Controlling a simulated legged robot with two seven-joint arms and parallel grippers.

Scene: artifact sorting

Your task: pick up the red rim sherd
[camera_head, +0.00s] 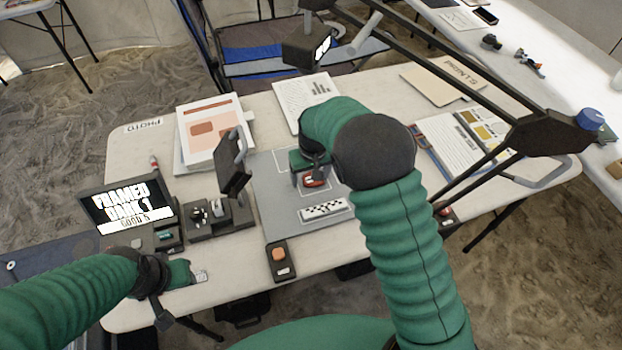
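A small red piece, which looks like the red rim sherd (316,183), is on the grey mat (275,222) in the middle of the table, inside a thin marked outline. My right gripper (313,174) points down right at the sherd and hides part of it. Its fingers are small and dark here, so I cannot tell whether they are open or closed around it. My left gripper (199,276) is low over the table's front left edge, away from the sherd. Its finger opening is not clear.
A black and white scale bar (323,209) lies just in front of the sherd. A box with an orange button (279,254) sits at the front edge. A screen (128,204) and a dark stand (234,165) are left. A black lamp arm (470,95) crosses the right side.

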